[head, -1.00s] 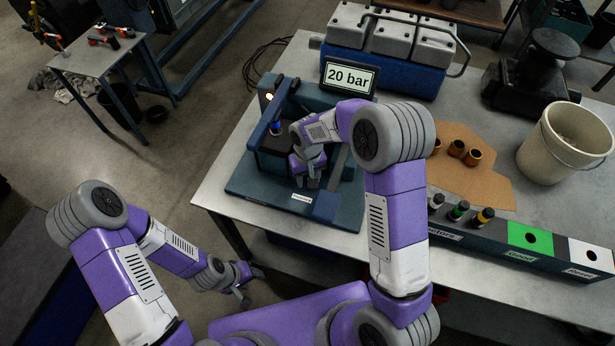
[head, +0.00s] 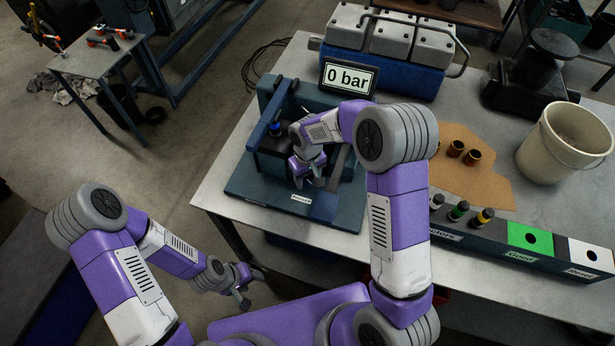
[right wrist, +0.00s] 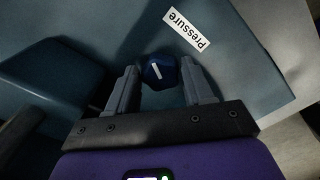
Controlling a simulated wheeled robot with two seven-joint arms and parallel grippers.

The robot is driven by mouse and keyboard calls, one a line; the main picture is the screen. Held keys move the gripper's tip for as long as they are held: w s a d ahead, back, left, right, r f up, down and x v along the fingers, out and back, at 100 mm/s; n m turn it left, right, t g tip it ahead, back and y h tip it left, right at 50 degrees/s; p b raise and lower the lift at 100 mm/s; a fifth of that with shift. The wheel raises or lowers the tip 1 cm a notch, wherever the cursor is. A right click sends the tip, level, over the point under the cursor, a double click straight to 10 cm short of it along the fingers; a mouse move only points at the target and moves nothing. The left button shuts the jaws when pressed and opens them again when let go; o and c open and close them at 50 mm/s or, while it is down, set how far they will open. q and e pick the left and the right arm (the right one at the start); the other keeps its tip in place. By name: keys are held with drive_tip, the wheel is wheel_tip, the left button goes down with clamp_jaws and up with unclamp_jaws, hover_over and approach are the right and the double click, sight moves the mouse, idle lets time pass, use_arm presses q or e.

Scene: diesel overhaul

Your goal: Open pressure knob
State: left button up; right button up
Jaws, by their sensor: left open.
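The blue pressure knob (right wrist: 160,72) has a white pointer line and sits beside a "Pressure" label (right wrist: 187,30) in the right wrist view. My right gripper (right wrist: 160,78) has its fingers on either side of the knob, with small gaps showing. In the head view my right gripper (head: 308,180) is low over the front of the blue test rig (head: 262,198) and hides the knob. The display (head: 348,77) reads 0 bar. My left gripper (head: 245,288) is open and empty, low in front of the table, away from the rig.
A bin rail (head: 480,236) with black, green and white sections runs along the right front of the table.

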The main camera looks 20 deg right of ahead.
sight(307, 180)
drive_tip(key=shift+o, duration=1.3)
drive_tip(key=shift+r, duration=0.1)
wheel_tip(307, 180, up, 7)
drive_tip(key=shift+r+p, duration=0.2)
drive_tip(key=shift+p, duration=0.1)
drive_tip(key=shift+a, duration=0.1)
